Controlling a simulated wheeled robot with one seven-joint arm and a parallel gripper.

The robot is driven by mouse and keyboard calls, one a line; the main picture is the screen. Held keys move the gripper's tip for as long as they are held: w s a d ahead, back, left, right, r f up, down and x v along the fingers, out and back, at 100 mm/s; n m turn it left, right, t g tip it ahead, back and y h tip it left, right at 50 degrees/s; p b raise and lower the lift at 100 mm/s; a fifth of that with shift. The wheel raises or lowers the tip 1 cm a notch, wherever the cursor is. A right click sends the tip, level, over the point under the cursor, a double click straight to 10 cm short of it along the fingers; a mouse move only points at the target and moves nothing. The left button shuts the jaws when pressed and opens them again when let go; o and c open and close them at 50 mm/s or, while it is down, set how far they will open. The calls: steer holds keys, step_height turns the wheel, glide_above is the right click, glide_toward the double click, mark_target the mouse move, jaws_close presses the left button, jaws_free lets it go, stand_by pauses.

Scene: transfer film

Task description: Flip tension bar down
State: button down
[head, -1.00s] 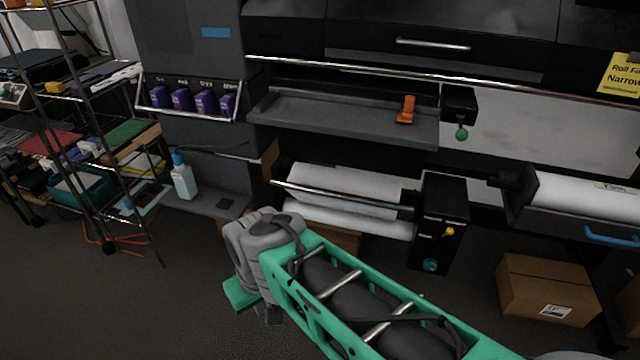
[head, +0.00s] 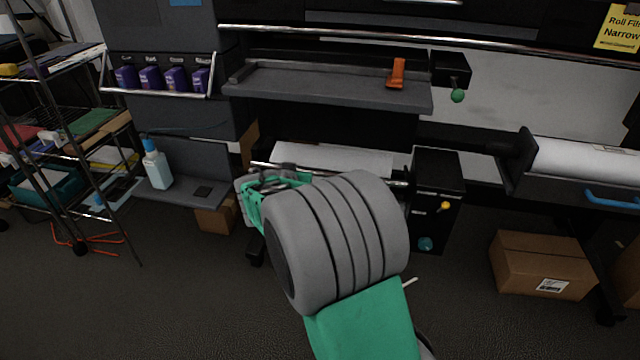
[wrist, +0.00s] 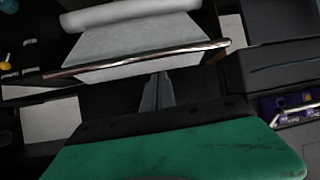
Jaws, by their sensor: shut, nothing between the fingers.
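The tension bar (wrist: 140,57) is a thin shiny metal rod lying across the white film (wrist: 135,35) in the wrist view. In the head view only its ends show, with the left end of the bar (head: 262,166) beside my arm; my arm hides its middle. My gripper (wrist: 157,77) is shut and empty, its narrow grey fingers pointing at the bar with the tips close to it in the picture. I cannot tell whether they touch. In the head view my wrist hides the fingers.
A dark box with a yellow knob (head: 436,200) stands right of the film. A grey tray (head: 330,85) with an orange clip (head: 397,73) juts out above. A cardboard box (head: 541,264) sits on the floor at right. A blue-capped bottle (head: 157,165) stands at left.

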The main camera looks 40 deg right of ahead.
mark_target(320, 172)
steer(key=w+d+m+t+h, duration=0.1)
steer(key=d+h, duration=0.2)
steer(key=d, duration=0.4)
steer(key=shift+w+d+f+b, duration=0.2)
steer(key=shift+d+f+b, duration=0.05)
steer(key=shift+f+b, duration=0.15)
steer(key=w+d+f+b, duration=0.1)
steer(key=d, duration=0.1)
steer(key=w+d+f+b, duration=0.1)
steer(key=w+d+f, duration=0.1)
steer(key=w+d+f+b, duration=0.2)
steer(key=shift+d+f, duration=0.1)
steer(key=shift+s+a+f, duration=0.15)
steer(key=shift+a+f, duration=0.05)
steer(key=shift+f, duration=0.05)
